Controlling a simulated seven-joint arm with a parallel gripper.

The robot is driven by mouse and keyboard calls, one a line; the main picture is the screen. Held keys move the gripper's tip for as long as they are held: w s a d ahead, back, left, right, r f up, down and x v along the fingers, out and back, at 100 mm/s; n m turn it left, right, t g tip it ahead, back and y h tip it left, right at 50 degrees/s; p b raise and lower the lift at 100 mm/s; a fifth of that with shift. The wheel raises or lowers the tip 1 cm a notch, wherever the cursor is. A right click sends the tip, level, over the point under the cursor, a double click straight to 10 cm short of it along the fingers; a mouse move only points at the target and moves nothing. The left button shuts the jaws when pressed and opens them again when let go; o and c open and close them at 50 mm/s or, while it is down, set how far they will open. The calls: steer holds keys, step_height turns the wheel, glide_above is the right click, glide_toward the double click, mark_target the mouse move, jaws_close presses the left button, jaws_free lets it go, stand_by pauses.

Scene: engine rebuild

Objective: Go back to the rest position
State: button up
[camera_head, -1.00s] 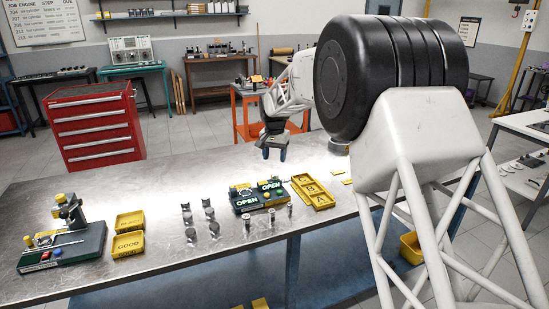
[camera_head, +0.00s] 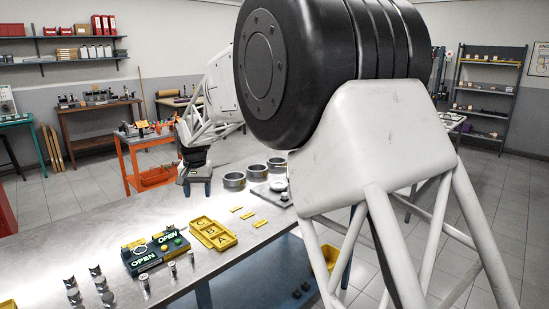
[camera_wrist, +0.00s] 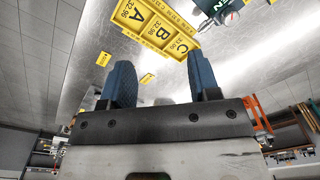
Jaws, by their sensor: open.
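My gripper (camera_wrist: 163,85) is open, with its two blue fingers apart and nothing between them in the wrist view. In the head view my gripper (camera_head: 195,172) hangs above the far side of the metal workbench (camera_head: 60,243), past the yellow lettered tray. My own arm fills the right and centre of the head view and hides part of the bench behind it.
A yellow tray marked A, B, C (camera_head: 213,233) lies on the bench beside a dark fixture reading OPEN (camera_head: 155,252). Several metal cylinders stand at the near left. Metal rings (camera_head: 234,180) lie at the far right. An orange cart (camera_head: 152,178) stands behind.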

steer(key=s+d+r+t, duration=0.1)
steer(key=s+d+r, duration=0.3)
steer(key=s+d, duration=0.8)
steer(key=s+d+r, duration=0.4)
steer(key=s+d, duration=0.4)
steer(key=d, duration=0.8)
steer(key=s+d+f, duration=0.2)
steer(key=s+d, duration=0.3)
steer(key=s, duration=0.4)
steer(key=s+d+f, duration=0.2)
steer(key=s+d, duration=0.3)
steer(key=s, duration=0.4)
steer(key=s+d+f+m+t, duration=0.1)
steer(key=s+d+f, duration=0.2)
steer(key=s, duration=0.6)
steer(key=shift+s+d, duration=0.35)
steer(key=shift+d, duration=0.7)
